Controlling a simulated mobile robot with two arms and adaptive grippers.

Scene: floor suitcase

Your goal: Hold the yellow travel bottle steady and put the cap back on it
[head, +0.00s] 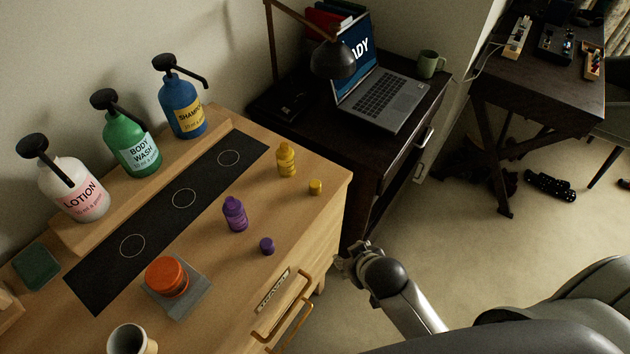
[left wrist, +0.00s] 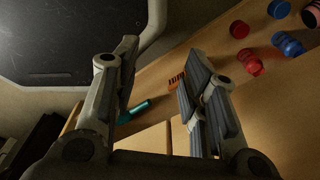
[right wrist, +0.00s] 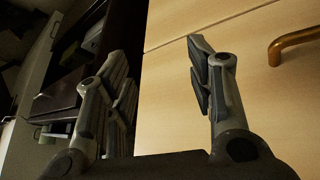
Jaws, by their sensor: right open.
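The yellow travel bottle (head: 286,160) stands upright on the wooden dresser top near its right edge, and its top is bare. The yellow cap (head: 315,187) lies beside it, apart from it, closer to the edge. My right gripper (head: 352,254) is beyond the dresser's right edge, lower in the picture than the bottle and cap, touching neither. In the right wrist view it is open and empty (right wrist: 160,75), facing the drawer front. My left gripper (left wrist: 160,65) is open and empty in its wrist view and outside the head view. The yellow bottle and cap do not show in either wrist view.
A purple bottle (head: 235,214) and purple cap (head: 267,246) stand nearby. Pump bottles line a raised shelf behind a black mat (head: 105,280). An orange jar (head: 167,276) and a cup (head: 130,340) are at front. The brass handle (right wrist: 300,42) juts from the drawer.

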